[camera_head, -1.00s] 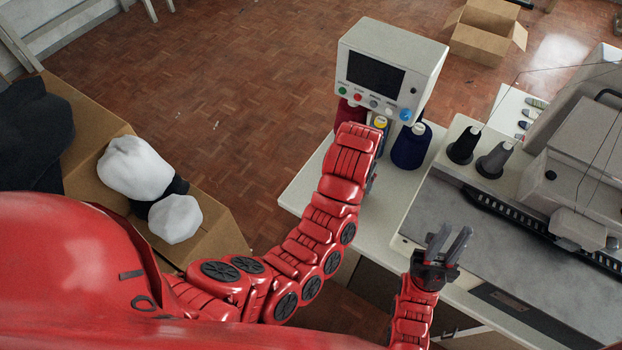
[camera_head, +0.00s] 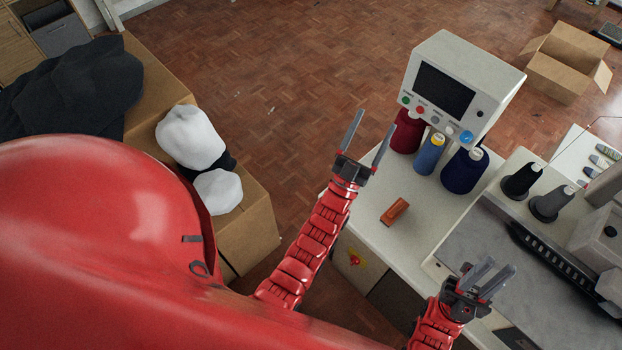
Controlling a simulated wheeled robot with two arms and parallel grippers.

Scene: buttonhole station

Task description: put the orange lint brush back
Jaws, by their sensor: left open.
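The orange lint brush (camera_head: 394,211), a small orange-brown block, lies on the white table top (camera_head: 370,233) in front of the thread cones. My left gripper (camera_head: 376,120) is open and empty, its fingers spread wide. It is up and to the left of the brush in the picture, apart from it, seen against the floor beyond the table's left edge. My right gripper (camera_head: 502,265) is low at the right, in front of the grey machine bed, with a gap between its fingers and nothing seen in them.
A control box with a screen (camera_head: 444,90) stands behind red (camera_head: 407,132), blue (camera_head: 429,155) and navy (camera_head: 464,170) thread cones. Black and grey cones stand by the machine at right. A cardboard box (camera_head: 250,235) with white and dark cloth is at left. The table around the brush is clear.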

